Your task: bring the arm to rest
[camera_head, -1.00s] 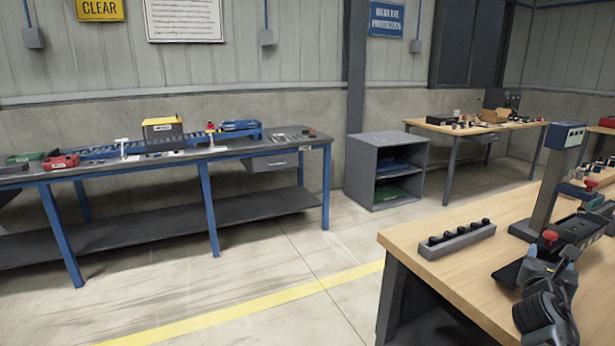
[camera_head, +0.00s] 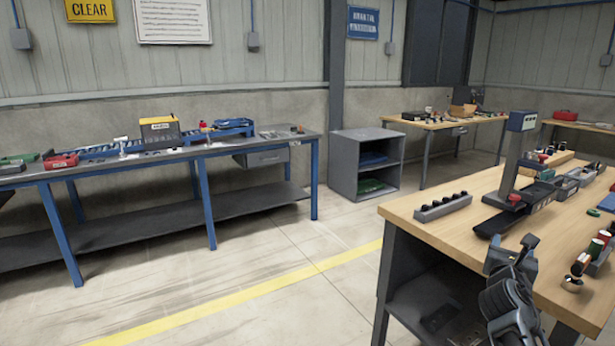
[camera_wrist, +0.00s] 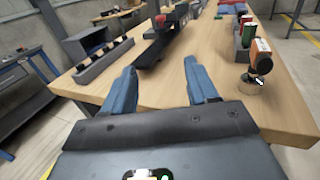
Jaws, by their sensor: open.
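My gripper (camera_wrist: 161,88) shows in the wrist view with two blue fingers spread wide and nothing between them. It points over the wooden workbench (camera_wrist: 165,80), near its front edge. In the head view my arm is at the lower right, in front of the bench's edge (camera_head: 545,290), and the fingertips are hard to make out there.
On the bench are a grey rack (camera_head: 443,207) with several dark pegs, a grey post fixture (camera_head: 516,165) with a red knob, and several cylinders (camera_head: 580,263). A blue-legged table (camera_head: 210,210) and a grey cabinet (camera_head: 365,163) stand at the left and back. Floor between is clear.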

